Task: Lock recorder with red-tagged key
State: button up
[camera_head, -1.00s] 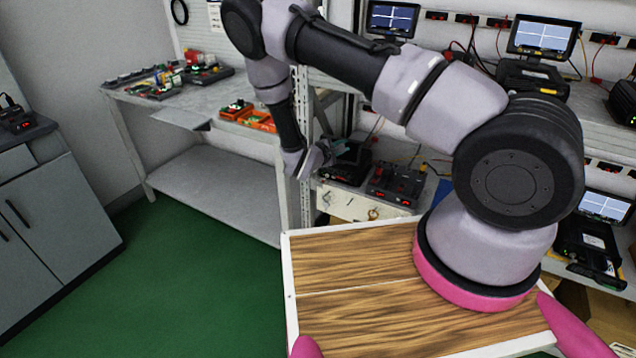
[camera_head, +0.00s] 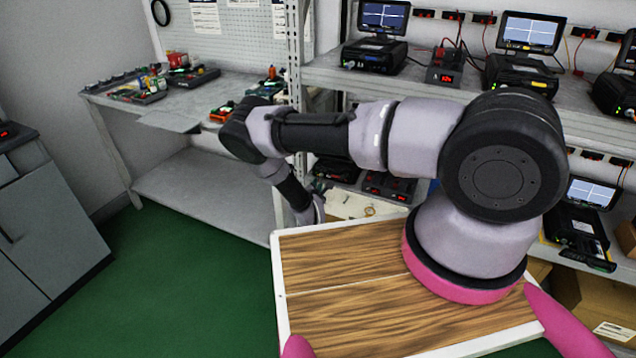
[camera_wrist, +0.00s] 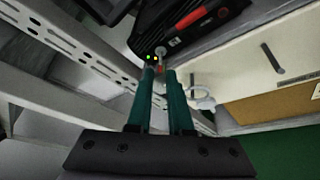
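My gripper (camera_wrist: 159,72) shows in the wrist view as two teal fingers close together with a narrow gap. Their tips are near a small silvery round part (camera_wrist: 161,51) on or in front of a dark device (camera_wrist: 200,22) with a red strip. I cannot tell whether that part is a lock or a key, or whether the fingers touch it. Two small yellow-green lights sit beside it. In the head view the gripper is hidden behind my arm, by dark units (camera_head: 388,186) on the lower shelf.
A pale panel (camera_head: 345,205) with a small ring-like item (camera_head: 370,211) lies below the units. A perforated rack post (camera_wrist: 65,40) runs close on the left in the wrist view. Monitors stand on the upper shelf (camera_head: 425,85). A workbench (camera_head: 190,100) is at the left; green floor is clear.

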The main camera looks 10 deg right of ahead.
jog(key=x, duration=0.3)
jog(key=shift+w+f, duration=0.1)
jog(key=shift+w, duration=0.1)
grip_shut()
